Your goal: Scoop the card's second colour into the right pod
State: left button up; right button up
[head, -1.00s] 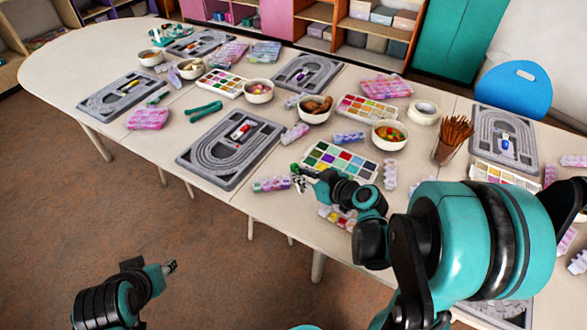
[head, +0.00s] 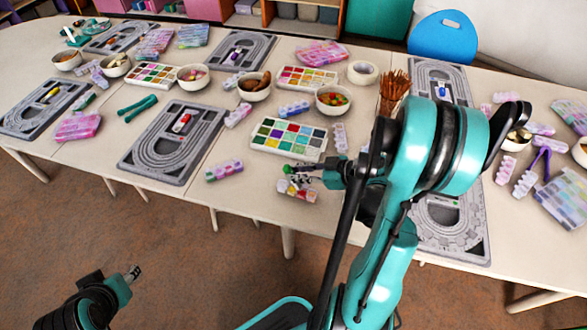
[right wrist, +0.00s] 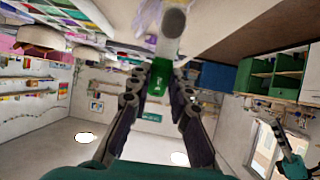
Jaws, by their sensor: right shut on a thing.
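My right gripper (head: 300,172) is over the table's front edge area, just below the compartment tray of coloured beads (head: 290,138). In the right wrist view it (right wrist: 160,85) is shut on a green-handled tool (right wrist: 158,78) with a rounded grey end, which looks like a scoop. A pod with red and yellow contents (head: 297,192) lies right below this gripper. Another pod, pink, purple and green (head: 224,170), lies to its left. I cannot make out a colour card. My left gripper (head: 133,272) is away from the table, over the floor; its jaw opening is too small to judge.
A grey bead board (head: 172,143) lies to the left. Another grey board (head: 450,215) is partly behind my right arm. A bowl of coloured beads (head: 332,99) and a cup of brown sticks (head: 394,92) stand behind. Bare table shows between the pods.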

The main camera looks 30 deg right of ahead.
jog(key=shift+w+a+g+h, duration=0.25)
jog(key=shift+a+g+h, duration=0.05)
jog(key=shift+g, duration=0.1)
jog(key=g+h+p, duration=0.1)
jog(key=p, duration=0.1)
jog(key=w+a+f+g+h+p, duration=0.1)
jog(key=p, duration=0.1)
jog(key=w+g+h+p, duration=0.1)
jog(key=g+p, duration=0.1)
jog(key=shift+w+a+f, duration=0.15)
jog(key=shift+a+f, duration=0.1)
jog(key=w+g+h+p, duration=0.1)
jog(key=a+f+g+h+p, duration=0.1)
jog(key=g, duration=0.1)
jog(key=shift+w+a+f, duration=0.15)
jog(key=shift+w+f, duration=0.15)
jog(key=shift+w, duration=0.1)
jog(key=shift+w+r+g+h+p, duration=0.3)
jog(key=shift+r+g+p, duration=0.2)
jog(key=shift+r+p, duration=0.25)
jog(key=shift+a+r+p, duration=0.15)
jog(key=shift+r+p, duration=0.25)
jog(key=shift+r, duration=0.15)
jog(key=shift+w+a+r+g+h, duration=0.1)
jog(key=shift+w+r+g+h, duration=0.05)
jog(key=shift+r+g+h, duration=0.2)
